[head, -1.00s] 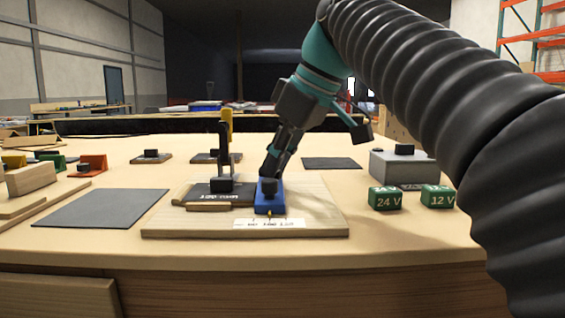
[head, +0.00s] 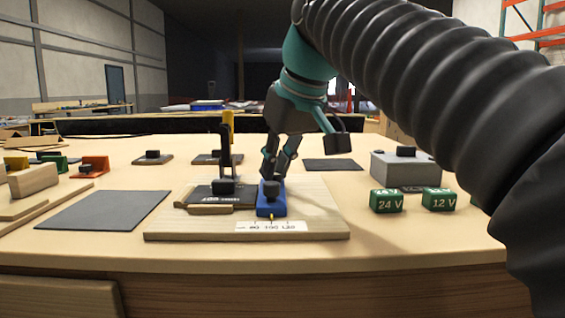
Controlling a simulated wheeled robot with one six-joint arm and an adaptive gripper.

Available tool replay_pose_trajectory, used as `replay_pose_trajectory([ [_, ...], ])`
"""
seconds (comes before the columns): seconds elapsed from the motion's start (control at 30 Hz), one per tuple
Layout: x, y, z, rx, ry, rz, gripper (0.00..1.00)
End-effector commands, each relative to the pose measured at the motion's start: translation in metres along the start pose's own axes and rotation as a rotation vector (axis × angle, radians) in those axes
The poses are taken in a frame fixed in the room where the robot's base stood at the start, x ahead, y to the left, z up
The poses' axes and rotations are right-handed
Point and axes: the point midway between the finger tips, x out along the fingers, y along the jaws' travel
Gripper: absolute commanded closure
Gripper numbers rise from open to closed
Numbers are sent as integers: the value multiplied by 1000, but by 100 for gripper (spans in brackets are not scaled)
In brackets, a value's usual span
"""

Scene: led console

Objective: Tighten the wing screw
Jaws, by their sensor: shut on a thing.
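A blue block (head: 271,209) with a dark knob (head: 271,189) stands on a pale wooden board (head: 325,225) on the table. A small yellow pointer at its front faces a printed white scale label (head: 270,227). My gripper (head: 276,176) reaches down right behind the knob, its fingers low at the block's rear. It is shut on a small part there, which I take to be the wing screw. The screw itself is hidden by the fingers and knob, so how far it is turned cannot be seen.
Left of the block is a dark labelled plate (head: 222,196) with an upright black lever carrying a yellow top (head: 228,126). Green 24 V (head: 386,201) and 12 V (head: 438,200) blocks and a grey box (head: 406,168) stand right. A dark mat (head: 105,210) lies left.

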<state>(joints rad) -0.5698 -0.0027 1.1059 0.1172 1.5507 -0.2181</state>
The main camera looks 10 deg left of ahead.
Motion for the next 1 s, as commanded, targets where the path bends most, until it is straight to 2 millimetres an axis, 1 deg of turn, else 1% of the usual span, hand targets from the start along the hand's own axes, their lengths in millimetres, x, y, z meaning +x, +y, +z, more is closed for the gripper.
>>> replay_pose_trajectory([
  [0.17,1,2,0,1,0,4,100],
  [0.27,0,0,0,30,-1,21,100],
  [0.5,0,-3,-1,218,-1,125,100],
  [0.67,1,-3,-1,310,-1,174,100],
  [1.0,2,-3,0,332,-1,185,100],
])
